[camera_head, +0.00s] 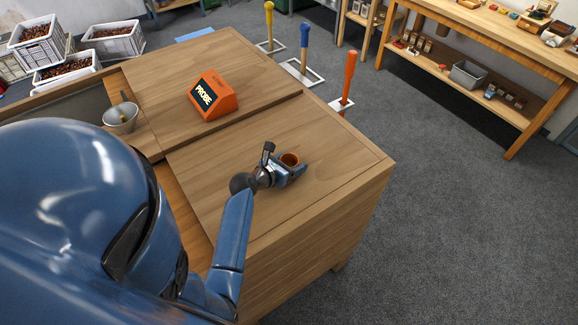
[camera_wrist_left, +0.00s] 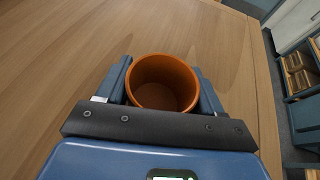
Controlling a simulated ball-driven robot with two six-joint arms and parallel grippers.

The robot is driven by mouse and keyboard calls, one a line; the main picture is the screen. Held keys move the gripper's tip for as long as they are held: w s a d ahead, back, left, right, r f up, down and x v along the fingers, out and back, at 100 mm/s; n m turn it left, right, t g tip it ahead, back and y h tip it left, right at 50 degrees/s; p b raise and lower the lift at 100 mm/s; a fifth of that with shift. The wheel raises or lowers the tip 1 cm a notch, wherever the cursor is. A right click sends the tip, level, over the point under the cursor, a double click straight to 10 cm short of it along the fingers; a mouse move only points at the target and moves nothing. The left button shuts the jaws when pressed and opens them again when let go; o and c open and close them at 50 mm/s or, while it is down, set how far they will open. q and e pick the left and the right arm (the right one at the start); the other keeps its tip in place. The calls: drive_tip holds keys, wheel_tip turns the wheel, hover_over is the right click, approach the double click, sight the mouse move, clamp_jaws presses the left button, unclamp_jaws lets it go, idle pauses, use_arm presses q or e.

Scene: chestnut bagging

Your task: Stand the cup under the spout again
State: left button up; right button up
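The orange-brown cup (camera_head: 290,159) is upright and looks empty, near the right end of the wooden bench. My left gripper (camera_head: 288,172) is at it. In the left wrist view the cup (camera_wrist_left: 162,83) sits between the two blue fingers (camera_wrist_left: 163,90), one on each side and seemingly touching its wall. I cannot tell whether the cup rests on the bench or is slightly raised. No spout can be made out in either view. My right gripper is not in view.
An orange box marked PROBE (camera_head: 213,95) stands on the wooden bench (camera_head: 330,150). A grey bowl (camera_head: 121,118) holds a tool at the left. Blue (camera_head: 303,45), yellow (camera_head: 269,25) and orange (camera_head: 348,75) handles stand beyond the far edge. The bench around the cup is clear.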

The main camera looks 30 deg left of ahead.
use_arm(q)
drive_tip(key=c, duration=0.5)
drive_tip(key=shift+c, duration=0.2)
drive_tip(key=shift+r, duration=0.1)
